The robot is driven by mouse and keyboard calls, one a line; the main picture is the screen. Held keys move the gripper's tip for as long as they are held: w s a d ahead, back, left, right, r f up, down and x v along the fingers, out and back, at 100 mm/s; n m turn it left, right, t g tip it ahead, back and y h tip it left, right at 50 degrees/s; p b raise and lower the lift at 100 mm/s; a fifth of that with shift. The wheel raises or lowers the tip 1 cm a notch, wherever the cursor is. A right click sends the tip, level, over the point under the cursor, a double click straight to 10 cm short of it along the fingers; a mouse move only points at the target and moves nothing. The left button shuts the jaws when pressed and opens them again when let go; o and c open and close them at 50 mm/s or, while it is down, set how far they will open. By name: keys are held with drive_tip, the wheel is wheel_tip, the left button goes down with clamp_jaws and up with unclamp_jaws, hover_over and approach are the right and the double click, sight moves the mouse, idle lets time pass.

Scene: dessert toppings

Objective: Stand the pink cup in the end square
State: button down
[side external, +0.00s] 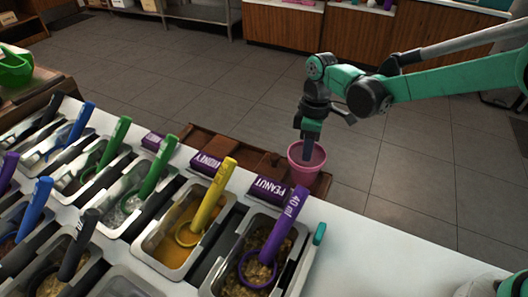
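The pink cup (307,175) stands upright, or nearly so, over the right end of a brown wooden tray (240,146) divided into squares. The right end square (323,185) shows only in part around and below the cup. I cannot tell whether the cup's base touches the tray floor. My gripper (308,150) points down at the cup, with its fingers reaching into or across its mouth. The fingertips overlap the cup, so I cannot tell whether they are shut on its wall.
Purple label blocks reading PEANUT (268,190) and HONEY (207,163) line the tray's near side. Metal topping bins with upright scoops, one yellow (214,192) and one purple (286,226), stand close by. The white counter right of the bins (390,250) is clear.

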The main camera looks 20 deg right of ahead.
drive_tip(key=shift+f, duration=0.55)
idle(0.5)
drive_tip(key=c, duration=0.5)
unclamp_jaws()
drive_tip(key=shift+r, duration=0.1)
drive_tip(key=shift+r, duration=3.9)
